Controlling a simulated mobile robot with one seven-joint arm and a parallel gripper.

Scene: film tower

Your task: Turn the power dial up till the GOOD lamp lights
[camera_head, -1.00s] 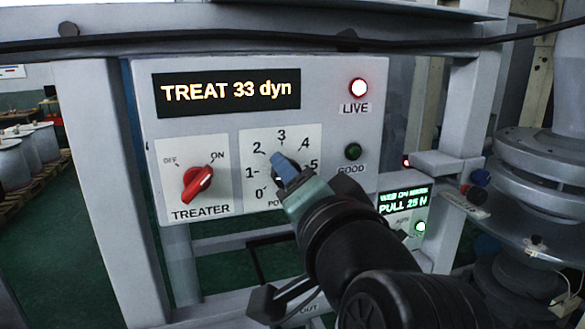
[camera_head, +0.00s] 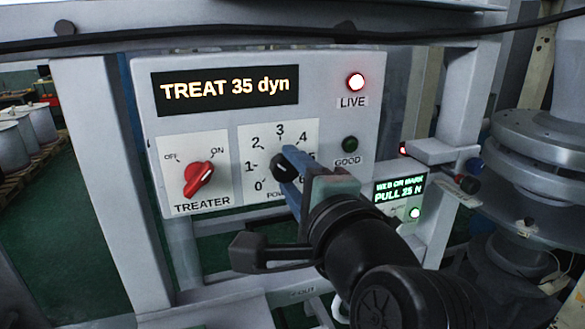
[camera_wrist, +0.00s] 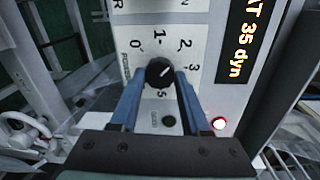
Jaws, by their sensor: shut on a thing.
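The black power dial (camera_head: 280,168) sits on the white scale plate of the grey panel. In the wrist view the dial (camera_wrist: 160,72) is between the two blue fingers of my gripper (camera_wrist: 159,78), which is shut on it. Its white mark appears to point between 2 and 3. My gripper (camera_head: 289,172) partly covers the dial and the higher numbers in the head view. The GOOD lamp (camera_head: 350,144) is dark green and unlit. The display (camera_head: 226,90) reads TREAT 35 dyn.
The red TREATER switch (camera_head: 198,179) left of the dial points to ON. The LIVE lamp (camera_head: 355,82) glows red. A second small display (camera_head: 399,191) reads PULL 25 N at the lower right. A black cable (camera_head: 230,48) runs above the panel.

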